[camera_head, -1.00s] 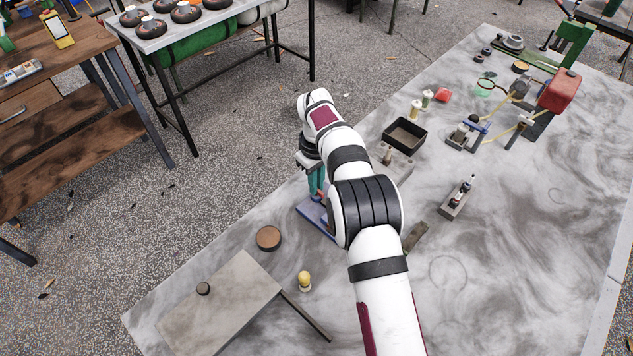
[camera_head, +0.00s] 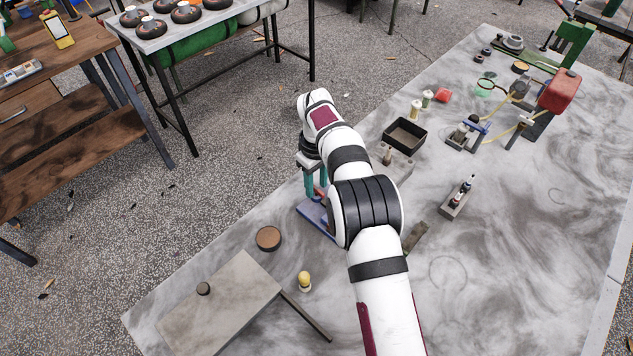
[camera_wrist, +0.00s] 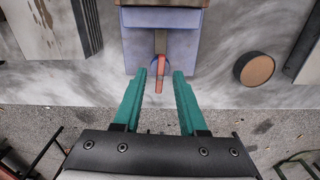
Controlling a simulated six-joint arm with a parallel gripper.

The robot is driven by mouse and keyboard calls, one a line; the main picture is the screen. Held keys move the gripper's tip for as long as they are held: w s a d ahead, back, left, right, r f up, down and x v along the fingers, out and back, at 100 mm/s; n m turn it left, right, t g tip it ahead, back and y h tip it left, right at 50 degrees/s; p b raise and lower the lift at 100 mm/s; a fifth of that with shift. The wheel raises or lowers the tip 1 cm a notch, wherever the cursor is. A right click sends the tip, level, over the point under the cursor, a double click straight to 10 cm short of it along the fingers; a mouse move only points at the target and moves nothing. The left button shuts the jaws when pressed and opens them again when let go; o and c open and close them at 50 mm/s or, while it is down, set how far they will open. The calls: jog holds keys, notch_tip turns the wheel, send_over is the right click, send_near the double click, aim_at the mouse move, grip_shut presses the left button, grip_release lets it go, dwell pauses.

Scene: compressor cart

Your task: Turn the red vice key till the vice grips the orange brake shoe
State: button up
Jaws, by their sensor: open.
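The red vice key (camera_wrist: 159,68) shows in the wrist view, pointing from the blue vice (camera_wrist: 186,53) toward my gripper. My gripper (camera_wrist: 160,73) is open, with one teal finger on each side of the key's end and a gap on both sides. In the head view my gripper (camera_head: 317,193) hangs over the blue vice base (camera_head: 312,212), and my arm hides most of the vice. I cannot make out the orange brake shoe in either view, so I cannot tell how the vice jaws stand against it.
A round brown-topped disc (camera_head: 268,238) and a small yellow-topped item (camera_head: 305,281) stand nearby on the table. A grey plate (camera_head: 222,300) lies at the front left. A black tray (camera_head: 405,136) stands behind my arm. The table edge runs close to the vice.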

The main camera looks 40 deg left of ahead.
aim_at(316, 188)
notch_tip(316, 188, up, 16)
dwell(0.3)
jog(key=shift+f, duration=0.1)
jog(key=w+d+r+m, duration=0.2)
jog(key=d+r+m, duration=0.1)
jog(key=d, duration=0.3)
jog(key=w+d+r+m, duration=0.2)
jog(key=d+r, duration=0.2)
jog(key=d, duration=0.3)
jog(key=s+d+r+m, duration=0.1)
jog(key=s+d+m, duration=0.15)
jog(key=d, duration=0.55)
jog(key=s+d+r+m, duration=0.2)
jog(key=d+m, duration=0.2)
jog(key=d, duration=0.3)
jog(key=s+d+f+m+y, duration=0.1)
jog(key=s+d+f+m, duration=0.3)
jog(key=s, duration=0.6)
jog(key=s+d+f+m, duration=0.4)
jog(key=s+d+m, duration=0.3)
jog(key=s+d, duration=0.2)
jog(key=shift+s+f+y, duration=0.35)
jog(key=shift+y, duration=0.05)
